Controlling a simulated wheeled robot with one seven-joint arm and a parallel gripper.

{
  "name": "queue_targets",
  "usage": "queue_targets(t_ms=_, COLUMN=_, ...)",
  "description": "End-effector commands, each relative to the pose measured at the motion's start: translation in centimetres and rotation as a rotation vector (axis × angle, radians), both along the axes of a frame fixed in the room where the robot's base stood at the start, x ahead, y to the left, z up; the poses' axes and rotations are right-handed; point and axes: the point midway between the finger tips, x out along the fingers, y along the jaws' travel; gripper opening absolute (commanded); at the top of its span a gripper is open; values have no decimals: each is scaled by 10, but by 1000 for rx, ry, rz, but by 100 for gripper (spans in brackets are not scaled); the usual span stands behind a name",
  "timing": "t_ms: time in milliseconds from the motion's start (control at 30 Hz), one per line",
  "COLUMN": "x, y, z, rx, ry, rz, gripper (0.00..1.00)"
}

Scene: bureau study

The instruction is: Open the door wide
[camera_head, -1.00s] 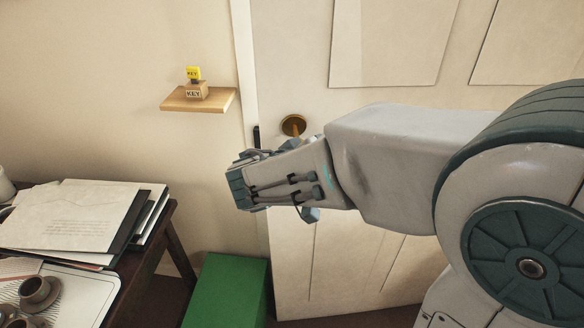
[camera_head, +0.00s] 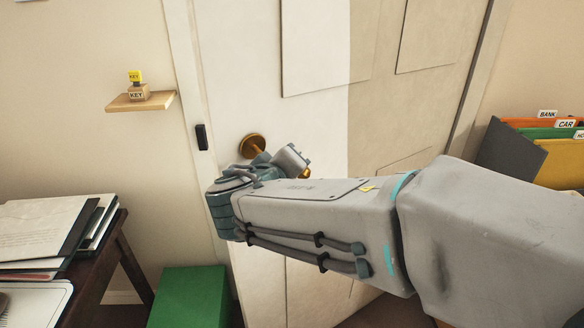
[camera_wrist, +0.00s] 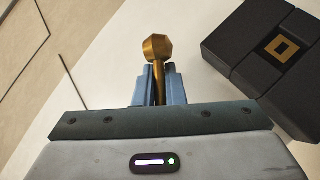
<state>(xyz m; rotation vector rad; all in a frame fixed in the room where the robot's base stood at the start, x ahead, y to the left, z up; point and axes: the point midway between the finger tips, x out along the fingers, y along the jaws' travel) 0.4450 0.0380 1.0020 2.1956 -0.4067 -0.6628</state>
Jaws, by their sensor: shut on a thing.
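The cream panelled door (camera_head: 235,85) fills the middle of the head view. Its left edge lies along the frame, and I cannot see a clear gap there. A brass handle with a round rosette (camera_head: 252,145) sits near that edge. My gripper (camera_head: 295,163) is at the handle, mostly hidden behind my wrist and forearm. In the wrist view, the blue fingers of my gripper (camera_wrist: 157,85) are shut on the brass handle (camera_wrist: 158,48), whose knobbed end sticks out beyond them.
A black box with a gold square (camera_wrist: 283,47) is close on the right in the wrist view. A green box (camera_head: 190,298) stands below the handle's left side. A desk with papers (camera_head: 40,225) is at the left, a small shelf (camera_head: 120,104) above it. File folders (camera_head: 545,150) stand at right.

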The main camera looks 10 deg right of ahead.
Motion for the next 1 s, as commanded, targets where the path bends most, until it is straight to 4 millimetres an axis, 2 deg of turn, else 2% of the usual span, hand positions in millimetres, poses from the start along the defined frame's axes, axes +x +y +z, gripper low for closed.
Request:
queue_targets(t_ms=33, x=-1, y=-2, z=-5, rx=-1, ry=12, rz=-5, gripper=0)
queue_targets(t_ms=200, x=-1, y=1, z=-6, rx=-1, ry=13, rz=2, gripper=0)
queue_targets(t_ms=233, x=-1, y=1, z=-6, rx=-2, ry=14, rz=2, gripper=18)
queue_targets(t_ms=300, x=-1, y=1, z=-6, rx=-1, ry=12, rz=2, gripper=32)
queue_targets(t_ms=533, x=-1, y=0, z=-4, rx=-1, ry=9, rz=0, gripper=32)
queue_targets(t_ms=667, x=-8, y=5, z=0, rx=0, ry=7, rz=1, gripper=32)
queue_targets(t_ms=767, x=-21, y=14, z=6, rx=0, ry=5, rz=5, gripper=32)
queue_targets(t_ms=1000, x=-67, y=44, z=25, rx=-1, ry=4, rz=15, gripper=32)
